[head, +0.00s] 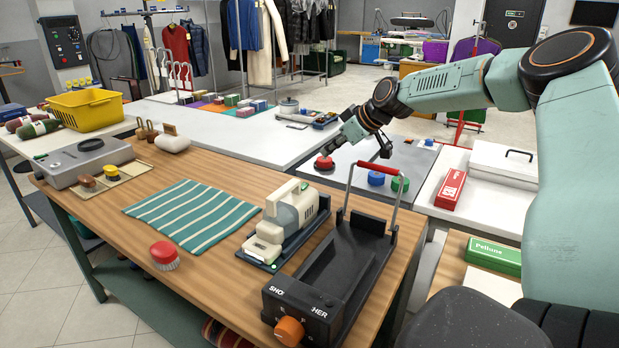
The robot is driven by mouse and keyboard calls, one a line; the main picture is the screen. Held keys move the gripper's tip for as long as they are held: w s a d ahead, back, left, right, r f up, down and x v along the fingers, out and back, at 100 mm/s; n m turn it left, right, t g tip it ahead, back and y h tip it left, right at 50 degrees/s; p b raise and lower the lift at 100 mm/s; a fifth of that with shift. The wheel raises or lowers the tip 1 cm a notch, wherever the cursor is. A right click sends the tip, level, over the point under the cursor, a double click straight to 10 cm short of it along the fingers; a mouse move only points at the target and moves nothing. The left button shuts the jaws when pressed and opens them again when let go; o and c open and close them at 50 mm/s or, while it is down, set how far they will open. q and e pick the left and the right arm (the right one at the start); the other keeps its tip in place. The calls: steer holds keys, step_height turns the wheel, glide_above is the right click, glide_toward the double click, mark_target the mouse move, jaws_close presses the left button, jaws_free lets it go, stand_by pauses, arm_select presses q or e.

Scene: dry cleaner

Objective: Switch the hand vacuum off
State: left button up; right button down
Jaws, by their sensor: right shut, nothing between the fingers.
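The hand vacuum (297,208), cream and grey with a looped handle, lies on a dark flat base on the wooden table. A small green spot (275,266) shows at its near end; I cannot tell whether it is a lamp or a switch. My right gripper (328,150) is shut and empty. It points down and left just above a red round knob or button (324,163) on the grey worktop behind the vacuum, well away from the vacuum. I cannot tell whether it touches that red piece. My left gripper is not in view.
A black tray device (345,265) with a red-gripped upright handle and orange knob stands right of the vacuum. A striped cloth (190,214) and a red-topped brush (164,255) lie to its left. Blue (376,178) and green round pieces sit near my right wrist.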

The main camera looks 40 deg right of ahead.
steer(key=f, duration=0.1)
steer(key=b, duration=0.6)
glide_above(303, 186)
steer(key=s, duration=0.2)
steer(key=f, duration=0.6)
steer(key=shift+w+d+f, duration=0.2)
steer(key=shift+w+d, duration=0.05)
steer(key=shift+d, duration=0.1)
step_height(303, 186, down, 2)
steer(key=shift+d+f, duration=0.15)
steer(key=shift+f, duration=0.05)
steer(key=shift+d+f, duration=0.15)
steer(key=shift+f, duration=0.4)
steer(key=shift+f+b, duration=0.1)
steer(key=shift+b, duration=0.25)
